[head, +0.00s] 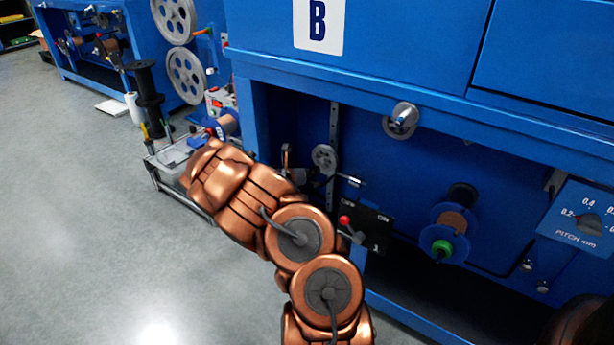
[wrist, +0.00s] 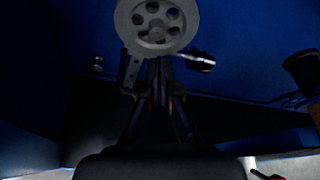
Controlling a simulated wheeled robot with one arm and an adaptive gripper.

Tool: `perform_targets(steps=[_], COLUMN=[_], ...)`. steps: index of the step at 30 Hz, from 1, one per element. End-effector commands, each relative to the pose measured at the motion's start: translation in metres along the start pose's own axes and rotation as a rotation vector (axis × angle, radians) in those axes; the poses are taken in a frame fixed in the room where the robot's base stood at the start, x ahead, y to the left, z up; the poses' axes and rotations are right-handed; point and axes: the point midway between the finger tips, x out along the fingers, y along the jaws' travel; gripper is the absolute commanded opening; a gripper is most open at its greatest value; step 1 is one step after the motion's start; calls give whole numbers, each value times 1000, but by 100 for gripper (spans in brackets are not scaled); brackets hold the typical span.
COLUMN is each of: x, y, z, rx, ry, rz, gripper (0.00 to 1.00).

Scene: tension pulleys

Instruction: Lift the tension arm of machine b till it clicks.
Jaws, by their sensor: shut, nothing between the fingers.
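Machine b (head: 395,45) is the blue cabinet with a white plate marked B. In its recess a small grey pulley (head: 323,158) sits by a vertical slotted bar (head: 333,125), with a short silver rod (head: 350,180) just below right. In the wrist view the pulley (wrist: 155,22) is large, with round holes. A grey slotted strip (wrist: 131,70) hangs below it, and a dark-tipped rod (wrist: 200,62) sticks out to the right. My gripper (wrist: 161,88) is shut and empty just below the pulley. The picture is too dark to tell whether it touches the arm.
A switch box with a red-knobbed lever (head: 366,228) is right of my arm. A spool with a green hub (head: 448,235), an upper roller (head: 401,120) and a pitch dial (head: 588,222) are further right. A wire cart (head: 172,165) stands left.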

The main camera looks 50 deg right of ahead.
Motion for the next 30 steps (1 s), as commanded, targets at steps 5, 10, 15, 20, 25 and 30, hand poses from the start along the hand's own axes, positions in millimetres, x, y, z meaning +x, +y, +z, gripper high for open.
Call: perform_targets(steps=[5,10,15,20,25,30], x=[25,40,45,45,46,43], y=[0,0,0,0,0,-2], z=[-2,-1,1,1,2,5], rx=[4,2,2,2,2,2], ry=[1,0,-1,-1,-2,-2], rz=[-1,-1,0,0,1,1], gripper=[0,0,0,0,0,0])
